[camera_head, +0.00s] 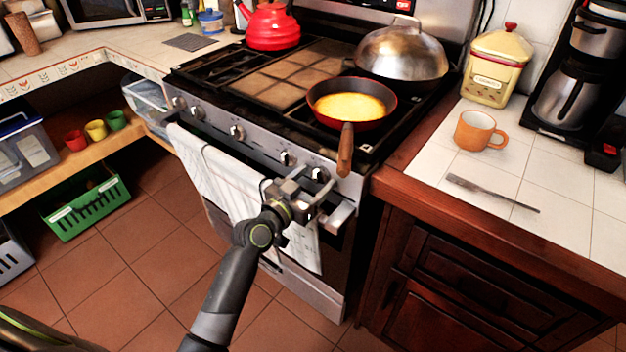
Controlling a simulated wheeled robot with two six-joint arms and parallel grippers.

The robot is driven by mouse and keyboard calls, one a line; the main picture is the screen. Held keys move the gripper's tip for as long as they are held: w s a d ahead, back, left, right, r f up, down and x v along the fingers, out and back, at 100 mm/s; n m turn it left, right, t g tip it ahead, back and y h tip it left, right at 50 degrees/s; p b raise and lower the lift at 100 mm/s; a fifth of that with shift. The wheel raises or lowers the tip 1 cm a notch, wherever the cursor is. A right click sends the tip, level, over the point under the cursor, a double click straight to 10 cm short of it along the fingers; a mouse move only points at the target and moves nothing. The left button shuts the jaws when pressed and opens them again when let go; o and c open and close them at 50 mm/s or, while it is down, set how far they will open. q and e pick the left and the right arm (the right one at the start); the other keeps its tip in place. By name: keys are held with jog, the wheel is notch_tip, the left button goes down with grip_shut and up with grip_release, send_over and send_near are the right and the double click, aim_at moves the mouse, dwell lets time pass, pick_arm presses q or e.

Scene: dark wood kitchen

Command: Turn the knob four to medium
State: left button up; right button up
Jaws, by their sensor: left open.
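A row of silver knobs runs along the stove's (262,150) front panel. The fourth from the left, which I take to be knob four (286,158), sits just above and left of my left gripper. The rightmost knob (318,174) is close above the fingers. My left gripper (312,192) is open, in front of the panel's right part near the oven handle. Whether a finger touches a knob I cannot tell, nor can I read the knob settings. My right gripper is out of view.
A red pan (322,112) with yellow food has its wooden handle (345,150) jutting over the panel, just above the gripper. A white towel (215,180) hangs on the oven handle. A wooden counter edge (420,190) stands to the right.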

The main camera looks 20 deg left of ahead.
pick_arm(q)
jog(key=c, duration=1)
jog(key=shift+o, duration=0.2)
